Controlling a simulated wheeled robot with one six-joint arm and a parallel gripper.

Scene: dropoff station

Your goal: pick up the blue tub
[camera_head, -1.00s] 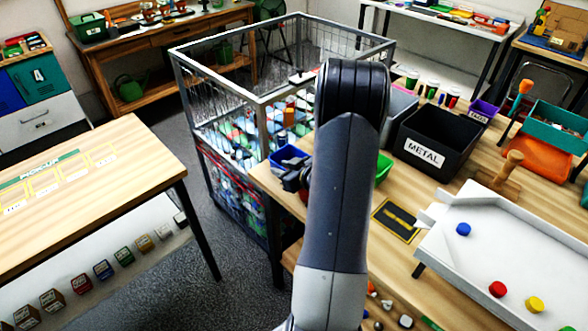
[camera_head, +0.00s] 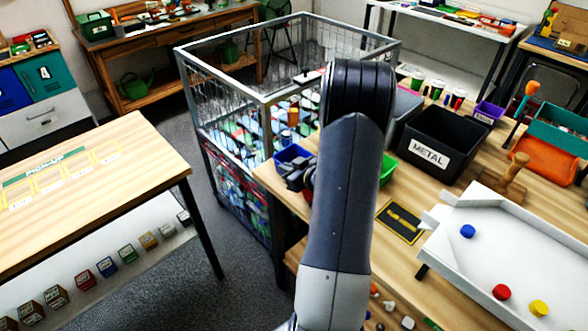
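The blue tub (camera_head: 291,153) is small and open-topped, at the left back end of the wooden table, beside the wire cage. Dark parts of my gripper (camera_head: 293,172) are at its near side and cover its lower front. I cannot tell whether they touch it. My arm stands in the middle of the view and hides much of the gripper, so its fingers cannot be read as open or shut. Part of a green tub (camera_head: 387,164) shows just right of my arm.
The wire cage (camera_head: 268,98) full of mixed items stands behind and left. A black METAL bin (camera_head: 430,155), a grey-white tray (camera_head: 480,245) and a dark mat with a yellow mark (camera_head: 400,222) lie to the right. Another wooden table (camera_head: 120,165) is at left, across bare floor.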

